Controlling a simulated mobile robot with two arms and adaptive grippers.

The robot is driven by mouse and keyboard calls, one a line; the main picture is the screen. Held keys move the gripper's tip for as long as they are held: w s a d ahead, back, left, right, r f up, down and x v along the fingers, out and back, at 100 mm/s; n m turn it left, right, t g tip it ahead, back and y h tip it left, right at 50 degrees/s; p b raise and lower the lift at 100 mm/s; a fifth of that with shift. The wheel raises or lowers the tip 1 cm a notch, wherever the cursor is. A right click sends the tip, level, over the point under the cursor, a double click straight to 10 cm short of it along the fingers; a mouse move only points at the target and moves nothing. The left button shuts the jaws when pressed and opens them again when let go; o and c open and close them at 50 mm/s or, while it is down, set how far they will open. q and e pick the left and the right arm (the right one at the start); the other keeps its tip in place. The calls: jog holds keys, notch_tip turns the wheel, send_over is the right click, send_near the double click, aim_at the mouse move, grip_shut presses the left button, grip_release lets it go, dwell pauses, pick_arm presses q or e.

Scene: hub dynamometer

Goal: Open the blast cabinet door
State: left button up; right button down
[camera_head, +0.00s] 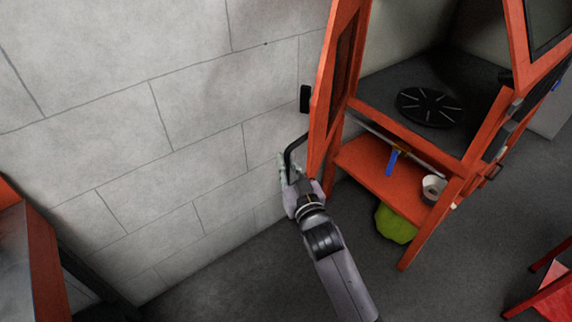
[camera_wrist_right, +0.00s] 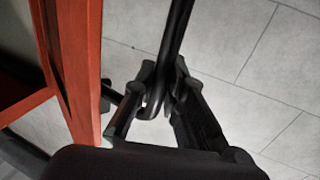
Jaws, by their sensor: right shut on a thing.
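The blast cabinet (camera_head: 463,187) is orange, with its dark inside visible. Its orange door (camera_head: 322,120) stands swung out at the left side, near the grey wall, and fills the left of the wrist view (camera_wrist_right: 82,60). The black bar handle (camera_head: 294,147) is on the door's outer face; it also shows in the wrist view (camera_wrist_right: 176,40), running down between the fingers. My right gripper (camera_head: 288,172) is shut on the handle, near its lower end; its fingers flank the bar in the wrist view (camera_wrist_right: 158,100). My left gripper is not in view.
A round black slotted plate (camera_head: 430,107) lies inside the cabinet. The orange shelf (camera_head: 372,168) below holds a blue-handled tool (camera_head: 392,162) and a white round item (camera_head: 433,188). A yellow-green object (camera_head: 396,225) is underneath. The block wall (camera_head: 190,110) is close left of the door.

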jog(key=c, duration=1.6)
grip_release()
jog(key=v, duration=1.2)
jog(key=shift+r, duration=0.1)
